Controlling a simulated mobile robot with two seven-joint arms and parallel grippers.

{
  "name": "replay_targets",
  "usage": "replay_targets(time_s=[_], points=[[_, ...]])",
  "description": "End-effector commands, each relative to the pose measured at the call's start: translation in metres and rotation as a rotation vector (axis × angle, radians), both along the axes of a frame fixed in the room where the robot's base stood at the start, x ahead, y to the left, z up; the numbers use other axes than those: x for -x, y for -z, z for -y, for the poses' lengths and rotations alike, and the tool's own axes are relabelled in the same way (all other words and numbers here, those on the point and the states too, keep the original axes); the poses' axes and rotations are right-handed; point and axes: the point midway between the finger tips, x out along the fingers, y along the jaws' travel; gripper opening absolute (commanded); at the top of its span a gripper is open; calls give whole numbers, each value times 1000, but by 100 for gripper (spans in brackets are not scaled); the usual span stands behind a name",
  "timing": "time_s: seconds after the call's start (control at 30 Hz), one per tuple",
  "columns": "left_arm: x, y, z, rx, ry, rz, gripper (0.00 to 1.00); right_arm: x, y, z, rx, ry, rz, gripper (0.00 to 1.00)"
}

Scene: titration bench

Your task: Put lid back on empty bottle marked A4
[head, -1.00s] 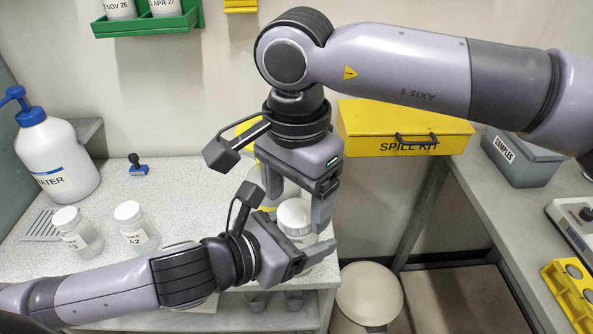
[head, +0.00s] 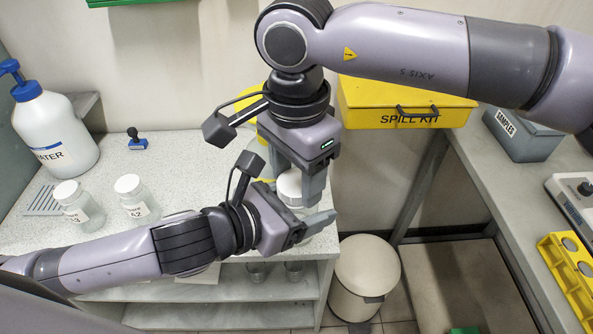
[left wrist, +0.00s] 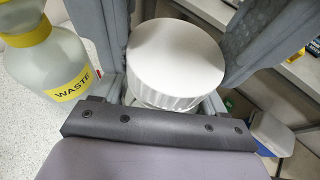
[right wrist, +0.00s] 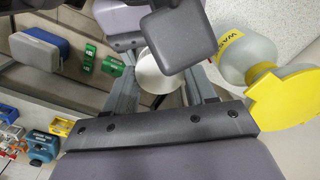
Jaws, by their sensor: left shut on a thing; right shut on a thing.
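The white ribbed lid (left wrist: 176,62) sits at or just over the mouth of a clear glass bottle; I cannot tell whether it is fully seated. The lid also shows in the head view (head: 290,187) and the right wrist view (right wrist: 156,74). My right gripper (head: 300,184) comes from above, its fingers shut on the lid's sides. My left gripper (head: 302,222) comes from the left, shut on the bottle (left wrist: 148,102) below the lid. The bottle's body is mostly hidden by the fingers, and its label is not readable here.
Lidded bottles A3 (head: 80,206) and A2 (head: 138,202) stand on the bench left, near a water bottle (head: 57,137). A yellow-labelled waste bottle (left wrist: 45,60) stands close to the grippers. A spill kit (head: 405,103) and a bin (head: 365,276) are to the right.

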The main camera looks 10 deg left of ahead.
Motion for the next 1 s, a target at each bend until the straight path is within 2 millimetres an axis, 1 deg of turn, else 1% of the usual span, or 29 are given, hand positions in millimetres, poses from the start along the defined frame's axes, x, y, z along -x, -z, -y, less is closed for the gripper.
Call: replay_targets(time_s=[0.1, 0.2, 0.47, 0.5, 0.57, 0.6, 0.87, 1.0], points=[[0, 0, 0, 1, 0, 1, 0, 0, 0, 0, -1, 109, 1, 19], [0, 0, 0, 0, 0, 0, 0, 0, 0, 0, -1, 160, 0, 19], [0, 0, 0, 0, 0, 0, 0, 0, 0, 0, -1, 169, 0, 19], [0, 0, 0, 0, 0, 0, 0, 0, 0, 0, -1, 169, 0, 58], [0, 0, 0, 0, 0, 0, 0, 0, 0, 0, -1, 168, 0, 78], [0, 0, 0, 0, 0, 0, 0, 0, 0, 0, -1, 168, 0, 81], [0, 0, 0, 1, 0, 1, 0, 0, -1, 0, -1, 167, 0, 81], [0, 0, 0, 1, 0, 1, 0, 0, -9, 0, -2, 168, 1, 81]])
